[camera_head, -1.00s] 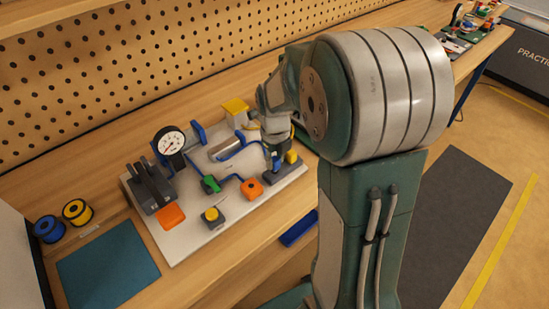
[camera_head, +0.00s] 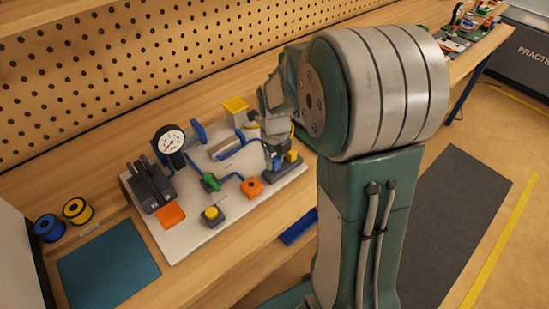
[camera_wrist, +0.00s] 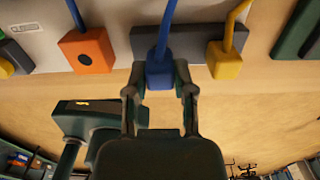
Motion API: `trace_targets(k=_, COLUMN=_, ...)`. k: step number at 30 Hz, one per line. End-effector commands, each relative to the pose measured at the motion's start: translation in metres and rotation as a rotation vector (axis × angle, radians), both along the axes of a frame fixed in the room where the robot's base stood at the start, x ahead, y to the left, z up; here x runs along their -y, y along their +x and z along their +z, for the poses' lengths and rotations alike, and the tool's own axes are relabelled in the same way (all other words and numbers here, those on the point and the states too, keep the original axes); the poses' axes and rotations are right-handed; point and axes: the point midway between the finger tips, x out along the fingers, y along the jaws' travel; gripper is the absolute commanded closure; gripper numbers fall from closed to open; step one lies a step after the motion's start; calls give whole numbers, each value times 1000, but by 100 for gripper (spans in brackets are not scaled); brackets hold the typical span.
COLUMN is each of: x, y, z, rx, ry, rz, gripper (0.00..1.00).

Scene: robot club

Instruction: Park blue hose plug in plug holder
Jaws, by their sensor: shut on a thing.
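The blue hose plug (camera_wrist: 160,74) is between the two fingers of my gripper (camera_wrist: 160,84) in the wrist view, with its blue hose (camera_wrist: 166,25) running up from it. In the head view my gripper (camera_head: 277,150) is over the board's right front corner. The dark grey plug holder (camera_wrist: 190,43) is a block behind the plug in the wrist view. A yellow plug (camera_wrist: 226,60) is at its right part. The blue plug overlaps the holder's left part; I cannot tell whether it is seated or only in front. In the head view my gripper partly hides the holder.
An orange block (camera_wrist: 86,50) is left of the plug in the wrist view. The pale board (camera_head: 185,232) also carries a gauge (camera_head: 171,142), a green-handled valve (camera_head: 210,181) and a yellow button (camera_head: 211,214). A blue tray (camera_head: 298,227) is near the bench's front edge.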

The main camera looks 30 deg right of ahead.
Motion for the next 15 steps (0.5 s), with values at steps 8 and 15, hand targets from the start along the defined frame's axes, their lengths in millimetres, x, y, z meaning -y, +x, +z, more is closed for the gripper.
trace_targets(k=8, x=0, y=0, z=0, rx=0, ry=0, rz=0, gripper=100)
trace_targets(k=15, x=0, y=0, z=-4, rx=-1, ry=1, rz=0, gripper=100)
